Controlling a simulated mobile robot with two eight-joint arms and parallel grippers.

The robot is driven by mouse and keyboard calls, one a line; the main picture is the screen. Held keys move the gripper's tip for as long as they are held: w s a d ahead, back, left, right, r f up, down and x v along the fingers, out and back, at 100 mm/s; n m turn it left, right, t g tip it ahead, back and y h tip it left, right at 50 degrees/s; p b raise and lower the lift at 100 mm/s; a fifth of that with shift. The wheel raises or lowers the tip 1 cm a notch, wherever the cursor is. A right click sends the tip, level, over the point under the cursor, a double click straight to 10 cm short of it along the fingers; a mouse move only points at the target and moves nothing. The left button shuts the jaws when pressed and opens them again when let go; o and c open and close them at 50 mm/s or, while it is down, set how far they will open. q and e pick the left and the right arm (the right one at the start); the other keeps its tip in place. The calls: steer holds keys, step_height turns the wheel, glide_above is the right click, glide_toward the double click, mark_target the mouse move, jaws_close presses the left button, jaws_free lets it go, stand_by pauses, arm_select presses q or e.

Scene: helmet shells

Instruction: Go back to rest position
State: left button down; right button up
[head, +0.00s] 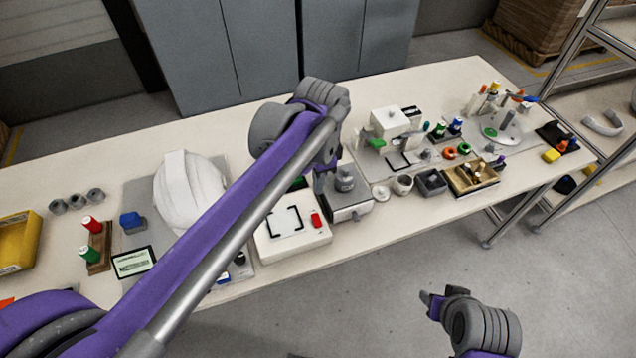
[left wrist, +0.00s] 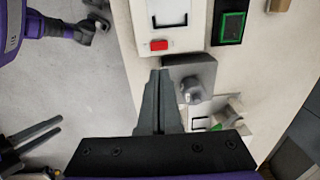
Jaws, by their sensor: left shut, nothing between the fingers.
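My left arm reaches across the head view from the lower left. My left gripper (head: 322,184) points down above the table, beside a grey block with a round knob (head: 346,190). In the left wrist view its two fingers (left wrist: 160,76) are together with nothing between them, and the same grey knobbed block (left wrist: 192,88) lies beside the tips. My right gripper (head: 430,302) is low in front of the table, over the floor, clear of everything. Its fingers are too small to tell open from shut.
The table (head: 385,225) carries a white helmet shell (head: 185,190), a white box with a red button (head: 290,240), a yellow bin (head: 18,240) and several small parts at right. My left arm hides part of the table. Open floor (head: 370,300) lies in front.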

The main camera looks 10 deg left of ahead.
stand_by(0.3)
arm_select(q)
steer(key=s+a+f+n+t, duration=0.2)
steer(key=s+a+f+n, duration=0.2)
steer(key=s, duration=0.5)
steer(key=shift+s+a+n+t, duration=0.25)
steer(key=shift+a+n+t, duration=0.15)
steer(key=shift+n, duration=0.8)
steer(key=c, duration=1.5)
jaws_free()
steer(key=s+f+n, duration=0.1)
steer(key=s, duration=0.1)
steer(key=s+a+f+n+t, duration=0.1)
steer(key=s+f+n, duration=0.1)
steer(key=s+f+n+t, duration=0.1)
steer(key=s+f, duration=0.1)
steer(key=shift+a, duration=0.4)
steer(key=shift+c, duration=0.2)
steer(key=shift+o, duration=1.1)
steer(key=shift+s+a+f+n, duration=0.1)
steer(key=shift+f+n, duration=0.1)
steer(key=shift+n, duration=0.2)
steer(key=shift+o, duration=1.6)
